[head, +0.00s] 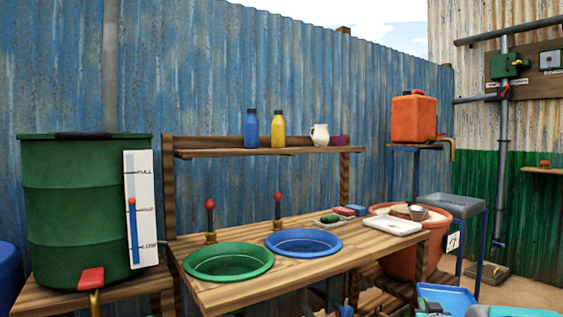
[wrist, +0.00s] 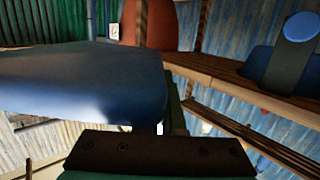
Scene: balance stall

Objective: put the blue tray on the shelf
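The blue tray (head: 447,297) is at the lower right of the head view, low and in front of the grey basin stand. My gripper (head: 428,305) is at the tray's left edge and appears shut on it; the grip itself is partly hidden. In the wrist view a large blue slab, seemingly the tray (wrist: 80,85), fills the left side close to the dark finger (wrist: 165,152). The wooden shelf (head: 215,153) runs above the back of the stall table. It has a bare stretch at its left end.
The shelf holds a blue bottle (head: 251,129), a yellow bottle (head: 279,129), a white jug (head: 320,134) and a purple cup (head: 339,141). The table (head: 345,262) bears a green basin (head: 228,262) and blue basin (head: 303,243). A terracotta pot (head: 403,260) and grey basin (head: 455,204) stand right.

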